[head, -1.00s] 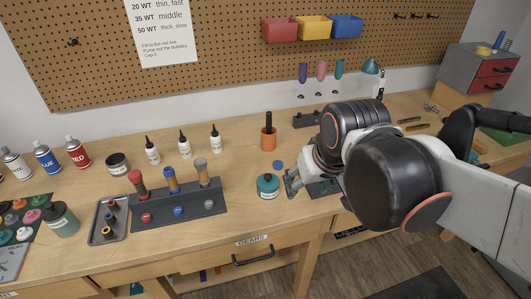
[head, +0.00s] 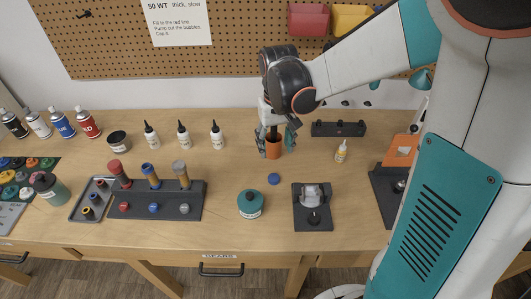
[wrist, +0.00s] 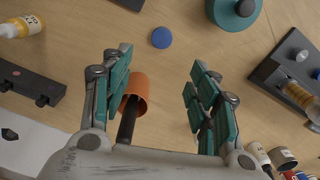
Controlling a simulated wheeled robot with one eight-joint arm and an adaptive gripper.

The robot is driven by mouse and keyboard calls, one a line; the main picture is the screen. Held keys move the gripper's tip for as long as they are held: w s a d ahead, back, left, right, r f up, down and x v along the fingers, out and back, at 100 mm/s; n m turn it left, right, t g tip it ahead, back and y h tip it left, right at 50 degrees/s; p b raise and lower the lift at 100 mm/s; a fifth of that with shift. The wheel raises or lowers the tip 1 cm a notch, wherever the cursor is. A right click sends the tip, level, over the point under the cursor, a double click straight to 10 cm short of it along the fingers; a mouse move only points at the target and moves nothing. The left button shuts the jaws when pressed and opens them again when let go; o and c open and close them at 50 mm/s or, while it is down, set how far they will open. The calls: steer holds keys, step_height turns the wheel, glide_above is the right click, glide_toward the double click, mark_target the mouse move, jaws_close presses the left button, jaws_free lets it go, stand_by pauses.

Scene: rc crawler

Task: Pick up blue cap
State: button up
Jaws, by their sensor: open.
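A small round blue disc (head: 274,179) lies flat on the table, right of and behind the teal jar (head: 251,204). The wrist view shows the disc (wrist: 162,38) beyond the fingertips, roughly between the finger lines. A small blue cap (head: 154,208) also sits on the front of the dark rack (head: 190,207), between a red and a grey one. My gripper (head: 275,143) points down around the orange cup's place, open. In the wrist view my gripper (wrist: 160,95) has its teal fingers wide apart with no object clamped; the left finger overlaps the orange cup (wrist: 136,92).
The orange cup holds a black-handled tool (wrist: 127,120), close to my left finger. A small yellow-labelled bottle (head: 341,151) and a black block (head: 338,129) stand to the right. A dark stand (head: 312,222) is at front right. The table around the blue disc is clear.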

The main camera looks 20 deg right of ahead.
steer(key=b, duration=0.2)
glide_above(274, 177)
steer(key=f, duration=0.7)
steer(key=shift+w+f, duration=0.15)
steer(key=shift+w, duration=0.05)
steer(key=shift+s+f+b, duration=0.2)
steer(key=shift+f+b, duration=1)
steer(key=shift+f, duration=1.95)
steer(key=shift+r, duration=0.1)
steer(key=c, duration=0.8)
